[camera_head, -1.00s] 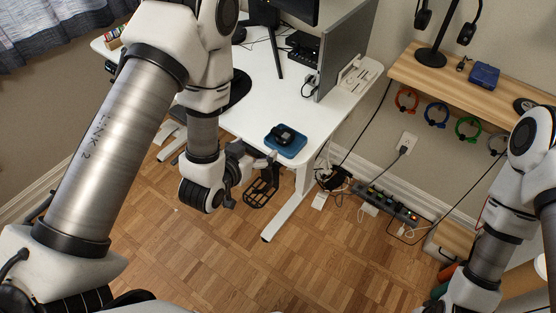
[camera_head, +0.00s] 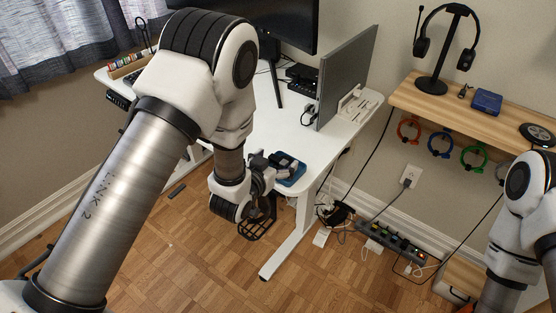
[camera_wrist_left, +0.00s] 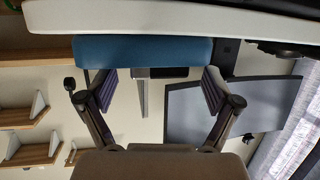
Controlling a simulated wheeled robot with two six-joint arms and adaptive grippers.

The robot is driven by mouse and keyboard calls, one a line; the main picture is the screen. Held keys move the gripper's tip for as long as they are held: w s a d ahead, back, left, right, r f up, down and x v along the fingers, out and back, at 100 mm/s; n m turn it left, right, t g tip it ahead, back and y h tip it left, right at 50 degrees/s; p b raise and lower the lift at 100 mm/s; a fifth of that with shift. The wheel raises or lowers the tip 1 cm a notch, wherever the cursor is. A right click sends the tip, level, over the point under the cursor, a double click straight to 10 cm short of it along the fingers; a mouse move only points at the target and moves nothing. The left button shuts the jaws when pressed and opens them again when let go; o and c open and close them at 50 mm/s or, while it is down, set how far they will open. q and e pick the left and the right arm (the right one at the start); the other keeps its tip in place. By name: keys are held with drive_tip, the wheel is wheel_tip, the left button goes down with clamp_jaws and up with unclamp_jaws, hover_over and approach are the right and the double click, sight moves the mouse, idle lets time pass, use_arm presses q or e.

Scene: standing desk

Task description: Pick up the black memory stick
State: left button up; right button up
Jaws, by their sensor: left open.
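A blue tray (camera_head: 293,181) lies near the front corner of the white desk, largely covered by my left gripper (camera_head: 284,162). In the left wrist view the tray's blue side (camera_wrist_left: 140,51) spans just beyond the open, empty fingers of my left gripper (camera_wrist_left: 158,92). I cannot pick out the black memory stick for certain. A small dark item (camera_head: 463,91) stands on the wooden shelf, too small to identify. Dark shapes over the tray merge with my gripper. My right gripper is out of view.
The white desk (camera_head: 338,142) carries a grey panel (camera_head: 346,75) and a monitor. The shelf (camera_head: 415,96) at the right holds a headphone stand and a blue box (camera_head: 487,101). A power strip (camera_head: 395,243) lies on the floor.

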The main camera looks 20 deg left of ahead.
use_arm(q)
drive_tip(key=c, duration=0.9)
drive_tip(key=shift+r, duration=0.15)
drive_tip(key=shift+r, duration=0.25)
drive_tip(key=r, duration=0.3)
drive_tip(key=shift+s, duration=0.2)
drive_tip(key=s+p, duration=0.3)
drive_tip(key=s, duration=0.2)
drive_tip(key=s+p, duration=0.4)
drive_tip(key=s, duration=0.1)
drive_tip(key=s+r+p, duration=0.1)
drive_tip(key=s+p, duration=0.2)
drive_tip(key=s, duration=0.2)
drive_tip(key=shift+s+a+r, duration=0.1)
drive_tip(key=shift+s+a, duration=0.2)
drive_tip(key=shift+s, duration=0.1)
